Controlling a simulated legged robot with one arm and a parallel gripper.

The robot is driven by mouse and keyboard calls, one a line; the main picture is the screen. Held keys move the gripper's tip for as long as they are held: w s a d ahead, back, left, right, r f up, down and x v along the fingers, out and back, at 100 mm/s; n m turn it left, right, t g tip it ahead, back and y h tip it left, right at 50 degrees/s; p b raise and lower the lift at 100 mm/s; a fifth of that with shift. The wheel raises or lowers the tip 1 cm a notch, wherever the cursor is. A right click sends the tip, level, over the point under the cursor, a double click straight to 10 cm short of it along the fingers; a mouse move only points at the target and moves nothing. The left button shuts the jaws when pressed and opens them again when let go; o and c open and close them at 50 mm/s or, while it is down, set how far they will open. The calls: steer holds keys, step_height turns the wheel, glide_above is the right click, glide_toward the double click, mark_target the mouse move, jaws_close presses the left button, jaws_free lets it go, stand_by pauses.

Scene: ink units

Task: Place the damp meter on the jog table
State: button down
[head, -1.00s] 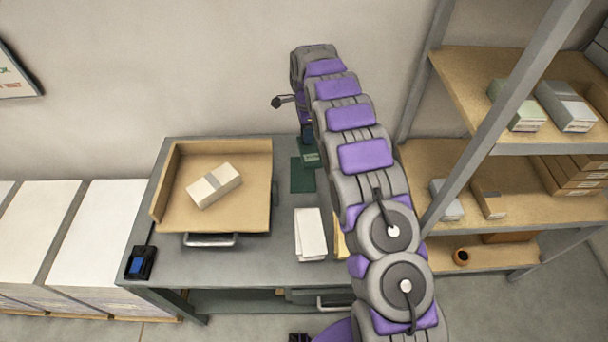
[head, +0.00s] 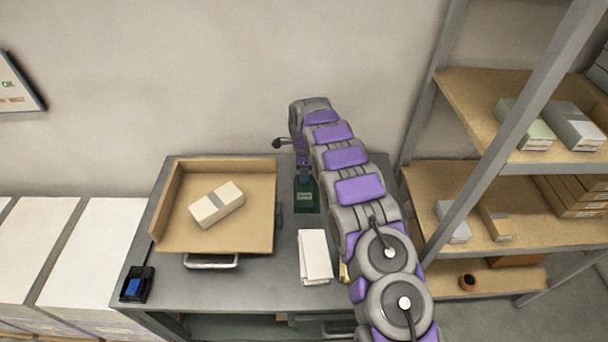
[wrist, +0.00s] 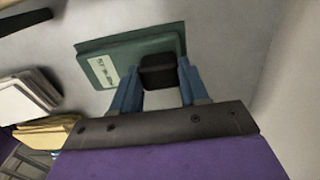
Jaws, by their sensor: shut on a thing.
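My gripper (head: 304,178) is at the back of the grey table, with its fingers pointing down. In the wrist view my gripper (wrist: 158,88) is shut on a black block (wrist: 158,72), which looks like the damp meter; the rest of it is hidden. A dark green slab with a pale label (wrist: 120,65) lies right behind the block; I cannot tell whether they touch. That slab also shows in the head view (head: 306,206). The jog table (head: 257,236) appears to be the tan tray with raised back and left walls, left of my gripper. A banded paper block (head: 216,204) lies on it.
White sheets (head: 314,256) lie on the table (head: 250,285), right of the tray. A black and blue device (head: 136,285) sits at the front left corner. Shelves (head: 470,235) stand close on the right, and paper stacks (head: 98,250) on the left. A wall closes the back.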

steer(key=shift+d+f, duration=0.1)
steer(key=shift+f, duration=0.25)
steer(key=shift+d+r, duration=0.1)
steer(key=shift+d, duration=0.45)
steer(key=c, duration=1)
jaws_free()
steer(key=shift+c, duration=0.2)
steer(key=o, duration=0.5)
steer(key=shift+a, duration=0.45)
steer(key=shift+c, duration=0.2)
